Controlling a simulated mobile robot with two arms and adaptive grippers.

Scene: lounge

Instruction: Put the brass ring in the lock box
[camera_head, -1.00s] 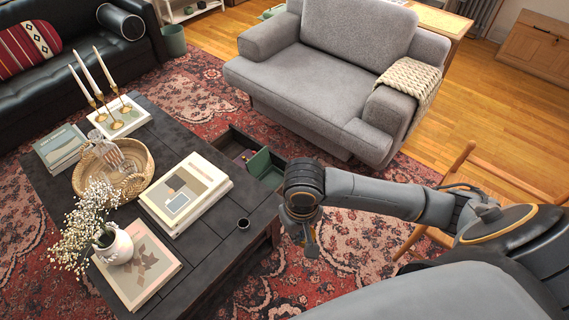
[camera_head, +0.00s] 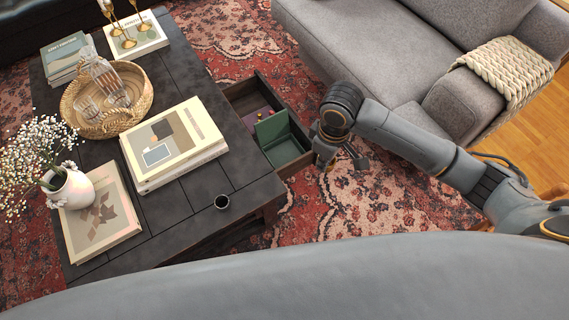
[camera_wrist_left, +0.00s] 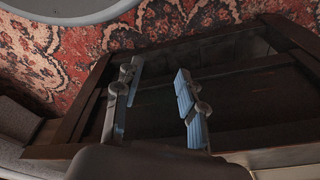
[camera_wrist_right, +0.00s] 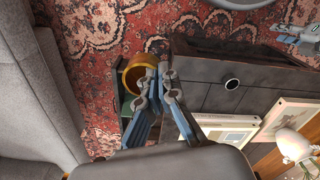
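The lock box (camera_head: 285,150) is a green box with its lid raised, inside the open drawer of the dark coffee table. My right gripper (camera_head: 342,162) is just right of the drawer in the head view. In the right wrist view, its fingertips (camera_wrist_right: 159,72) are closed on the wall of the brass ring (camera_wrist_right: 134,76), a wide golden-brown band. The ring appears over the drawer area there, with a bit of green below it. I cannot make out the ring in the head view. My left gripper (camera_wrist_left: 158,72) is open and empty in the left wrist view, by dark wooden furniture.
Rug (camera_head: 375,205) is clear right of the table.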

